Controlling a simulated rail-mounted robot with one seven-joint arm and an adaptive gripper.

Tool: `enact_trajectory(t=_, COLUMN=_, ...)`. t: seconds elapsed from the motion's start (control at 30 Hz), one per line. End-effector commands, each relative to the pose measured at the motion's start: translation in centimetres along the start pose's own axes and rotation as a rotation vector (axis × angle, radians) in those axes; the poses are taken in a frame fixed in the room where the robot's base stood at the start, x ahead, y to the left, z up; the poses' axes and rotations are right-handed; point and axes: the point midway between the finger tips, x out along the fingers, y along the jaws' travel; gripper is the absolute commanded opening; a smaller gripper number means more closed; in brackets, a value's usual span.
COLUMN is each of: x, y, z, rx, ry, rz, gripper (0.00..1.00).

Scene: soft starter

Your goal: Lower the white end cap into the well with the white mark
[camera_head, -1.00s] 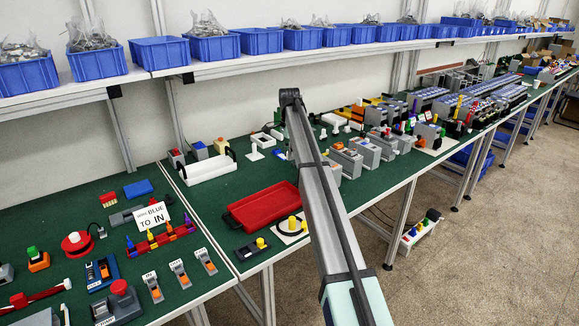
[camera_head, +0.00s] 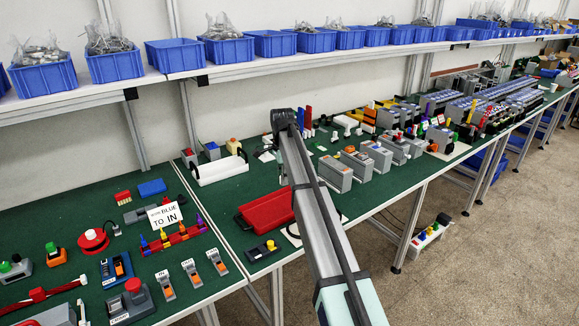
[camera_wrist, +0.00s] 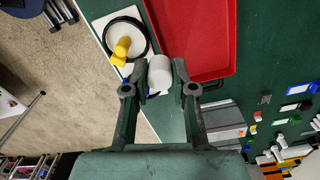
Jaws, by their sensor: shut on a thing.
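In the wrist view, my gripper (camera_wrist: 160,69) is shut on the white end cap (camera_wrist: 159,82), a short white cylinder between the two dark fingertips. The cap is over the table's edge area, between a red tray and a white plate. In the head view my arm hides the gripper and the cap. I cannot make out a well with a white mark in either view.
In the wrist view, the white plate (camera_wrist: 137,20) carries a black ring and a yellow knob (camera_wrist: 122,47), left of the cap. The red tray (camera_wrist: 205,75) is to the right. In the head view, a black block (camera_head: 259,253) with a yellow knob sits near the table's front edge.

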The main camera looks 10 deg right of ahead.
Motion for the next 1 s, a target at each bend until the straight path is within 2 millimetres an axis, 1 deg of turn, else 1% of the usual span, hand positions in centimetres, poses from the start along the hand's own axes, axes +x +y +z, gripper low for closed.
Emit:
enact_trajectory(t=0.03, x=0.3, y=1.0, z=0.8, rx=-0.002, ry=0.000, rz=0.000, gripper=0.10)
enact_trajectory(t=0.2, x=1.5, y=2.9, z=2.9, rx=-0.001, ry=0.000, rz=0.001, gripper=0.10)
enact_trajectory(t=0.43, x=3.2, y=5.4, z=5.7, rx=-0.001, ry=0.000, rz=0.001, gripper=0.10)
enact_trajectory(t=1.0, x=9.0, y=11.0, z=12.0, rx=-0.001, ry=0.000, rz=0.001, gripper=0.10)
